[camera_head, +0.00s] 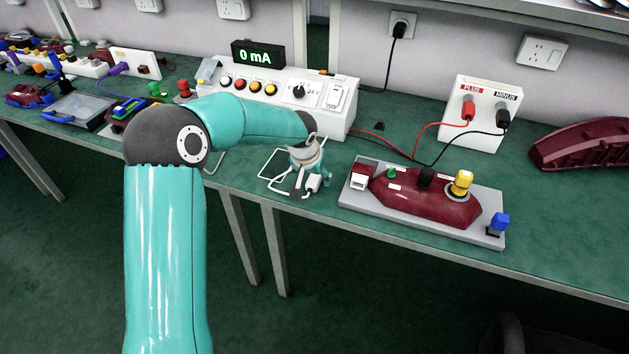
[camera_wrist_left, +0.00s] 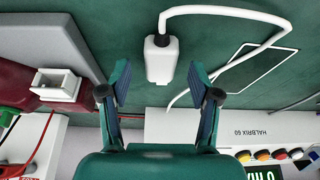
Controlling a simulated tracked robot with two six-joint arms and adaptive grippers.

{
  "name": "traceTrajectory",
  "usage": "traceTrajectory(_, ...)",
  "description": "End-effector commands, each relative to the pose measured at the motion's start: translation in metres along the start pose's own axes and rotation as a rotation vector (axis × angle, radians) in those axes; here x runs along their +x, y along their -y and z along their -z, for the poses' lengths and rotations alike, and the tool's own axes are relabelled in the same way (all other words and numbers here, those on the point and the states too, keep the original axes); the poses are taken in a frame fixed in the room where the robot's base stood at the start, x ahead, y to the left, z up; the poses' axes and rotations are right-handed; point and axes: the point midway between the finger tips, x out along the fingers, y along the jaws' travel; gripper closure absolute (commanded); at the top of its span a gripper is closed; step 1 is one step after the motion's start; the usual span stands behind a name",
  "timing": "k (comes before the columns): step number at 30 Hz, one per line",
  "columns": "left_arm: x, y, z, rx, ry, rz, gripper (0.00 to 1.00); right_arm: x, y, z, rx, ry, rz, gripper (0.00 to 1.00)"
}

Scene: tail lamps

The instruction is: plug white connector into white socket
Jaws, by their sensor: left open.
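The white connector (camera_wrist_left: 161,58) lies on the green bench top with its white cable, which also shows in the head view (camera_head: 275,186). My left gripper (camera_wrist_left: 158,82) is open, with one finger to each side of the connector's near end in the wrist view. I cannot tell whether either finger touches it. In the head view my left gripper (camera_head: 312,182) points down near the bench's front edge. The white socket (camera_head: 358,181) is on the left end of the dark red tail lamp; it also shows in the wrist view (camera_wrist_left: 58,85). My right gripper is not in view.
The red lamp (camera_head: 420,198) sits on a grey plate (camera_head: 492,225) with green, black, yellow and blue parts. Behind stand a white control box (camera_head: 310,93), a "0 mA" display (camera_head: 258,54) and a PLUS/MINUS box (camera_head: 484,115) with red and black leads.

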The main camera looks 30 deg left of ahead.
Motion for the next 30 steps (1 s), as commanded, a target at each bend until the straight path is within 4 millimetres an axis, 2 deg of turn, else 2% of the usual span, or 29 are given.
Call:
traceTrajectory(3,0.0125,0.0006,0.0,-0.002,0.001,0.001,0.38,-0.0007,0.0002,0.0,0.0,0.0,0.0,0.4)
traceTrajectory(11,0.015,0.0007,0.0006,-0.002,-0.002,0.0,0.38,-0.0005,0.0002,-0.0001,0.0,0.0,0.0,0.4)
traceTrajectory(22,0.0148,0.0009,0.0003,-0.002,-0.001,0.0,0.97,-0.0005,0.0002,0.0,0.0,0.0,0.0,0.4)
traceTrajectory(23,0.0148,0.001,0.0003,-0.002,-0.001,0.0,1.0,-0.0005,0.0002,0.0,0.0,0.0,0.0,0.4)
traceTrajectory(30,0.0142,0.0012,0.0006,-0.002,-0.002,0.0,1.0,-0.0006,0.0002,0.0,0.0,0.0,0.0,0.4)
